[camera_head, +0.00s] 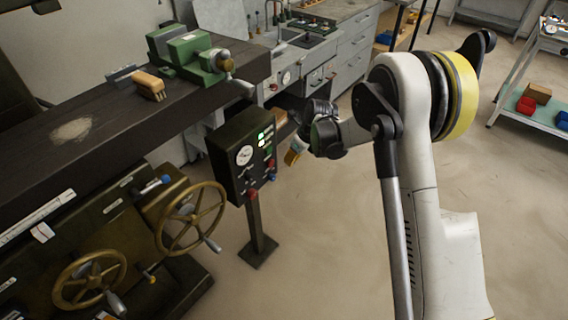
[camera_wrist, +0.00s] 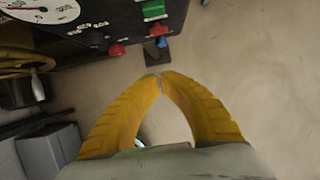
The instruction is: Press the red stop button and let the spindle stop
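A dark control box (camera_head: 226,165) stands on a post beside the machine, with a white dial gauge (camera_head: 244,155) on its face. A red button (camera_head: 251,195) sits at its lower edge and shows in the wrist view (camera_wrist: 117,50). A second, smaller red control (camera_wrist: 157,29) is to its right, between a green one (camera_wrist: 152,8) and a blue one (camera_wrist: 162,42). Which red one is the stop is not readable. My gripper (camera_wrist: 160,77) has yellow fingers with tips together, holding nothing, apart from the buttons. In the head view it (camera_head: 291,157) is right of the box. I cannot identify the spindle.
The machine's brass handwheel (camera_head: 191,217) stands left of the box, with another lower left. A dark bench (camera_head: 75,130) carries a green vise (camera_head: 187,48) and a wooden brush (camera_head: 149,86). The post's foot (camera_head: 259,251) is on the floor. Floor to the right is open.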

